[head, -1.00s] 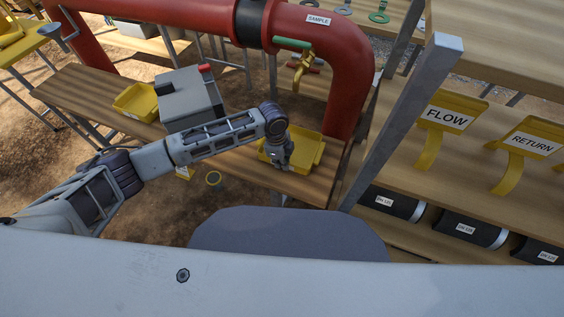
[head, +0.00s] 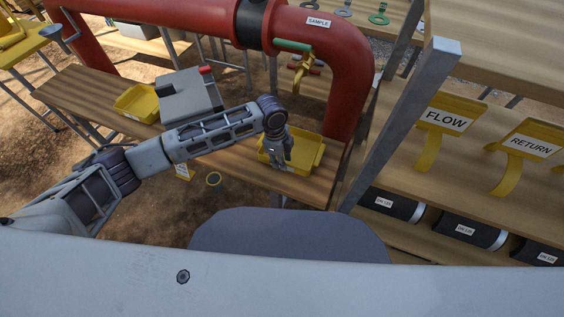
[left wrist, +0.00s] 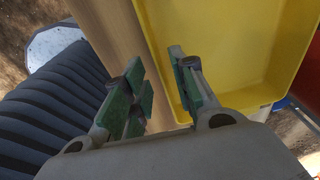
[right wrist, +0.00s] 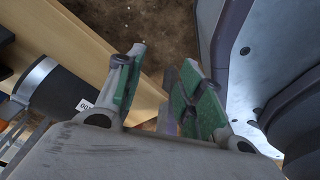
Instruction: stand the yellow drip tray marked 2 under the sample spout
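A yellow tray (head: 308,152) sits on the wooden bench below the brass sample spout (head: 303,72), which hangs from the red pipe. No number on this tray can be read. My left gripper (head: 277,163) is at the tray's left side. In the left wrist view, the left gripper (left wrist: 158,75) is open, one finger over the inside of the tray (left wrist: 225,45) and the other over the wood outside its wall. Contact cannot be told. A second yellow tray (head: 137,103) stands further left; its label is unreadable. My right gripper (right wrist: 160,62) is open and empty.
A grey box (head: 190,97) stands on the bench (head: 75,90) between the trays. A grey post (head: 405,120) and a shelf with FLOW (head: 446,117) and RETURN (head: 533,142) signs stand right. Black cylinders (head: 392,203) lie on the lower shelf.

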